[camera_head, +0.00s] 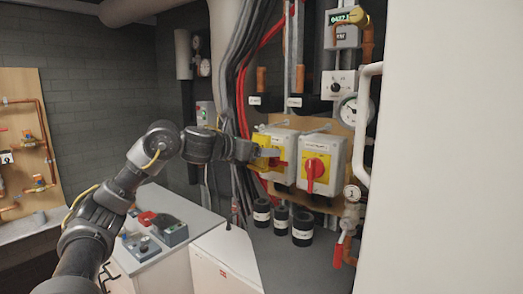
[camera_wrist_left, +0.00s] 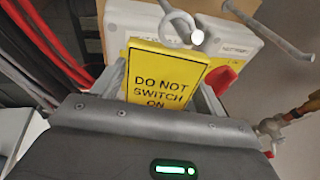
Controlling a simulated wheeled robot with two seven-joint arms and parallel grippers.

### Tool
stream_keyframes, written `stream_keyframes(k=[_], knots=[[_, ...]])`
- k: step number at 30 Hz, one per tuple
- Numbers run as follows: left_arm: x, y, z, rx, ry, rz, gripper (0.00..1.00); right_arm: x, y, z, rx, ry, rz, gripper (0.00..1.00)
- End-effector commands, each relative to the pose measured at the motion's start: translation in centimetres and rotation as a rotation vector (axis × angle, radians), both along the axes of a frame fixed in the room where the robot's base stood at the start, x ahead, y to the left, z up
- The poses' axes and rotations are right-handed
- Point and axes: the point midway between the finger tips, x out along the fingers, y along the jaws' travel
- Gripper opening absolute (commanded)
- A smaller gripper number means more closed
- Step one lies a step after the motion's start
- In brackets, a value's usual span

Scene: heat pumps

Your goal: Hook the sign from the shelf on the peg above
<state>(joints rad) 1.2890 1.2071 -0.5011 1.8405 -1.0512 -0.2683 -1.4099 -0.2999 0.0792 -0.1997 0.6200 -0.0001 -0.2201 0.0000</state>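A yellow sign (camera_wrist_left: 165,75) reading "DO NOT SWITCH ON" stands between the fingers of my left gripper (camera_wrist_left: 163,98), which is shut on it. In the head view the sign (camera_head: 264,141) and my left gripper (camera_head: 250,151) are in front of the left grey switch box. A grey ring (camera_wrist_left: 177,28) shows above the sign's top edge, beside the pale round end of a metal peg (camera_wrist_left: 197,37). I cannot tell whether the ring is around the peg. A second peg (camera_wrist_left: 270,30) is farther right. My right gripper is not in view.
The right switch box (camera_head: 318,165) has a red handle. Several black cylinders (camera_head: 302,229) stand below on the grey shelf (camera_head: 290,265). Red and black cables (camera_head: 240,85) run at the left. A pale pipe (camera_head: 363,125) and gauge (camera_head: 347,110) are at the right.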

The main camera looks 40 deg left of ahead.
Motion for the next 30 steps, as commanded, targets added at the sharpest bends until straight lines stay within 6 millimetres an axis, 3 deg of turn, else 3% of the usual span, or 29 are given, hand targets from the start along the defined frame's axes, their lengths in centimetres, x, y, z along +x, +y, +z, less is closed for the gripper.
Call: stream_keyframes(k=[3, 14, 30], knots=[[0.0, 0.0, 0.0, 0.0, 0.0, 0.0, 0.88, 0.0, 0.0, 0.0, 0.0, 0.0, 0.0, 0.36], [-0.6, 0.2, 0.0, 0.002, -0.001, 0.001, 0.88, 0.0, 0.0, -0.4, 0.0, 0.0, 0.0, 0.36], [-9.3, 2.3, 1.9, 0.002, -0.001, 0.001, 0.88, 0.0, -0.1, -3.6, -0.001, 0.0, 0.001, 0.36]])
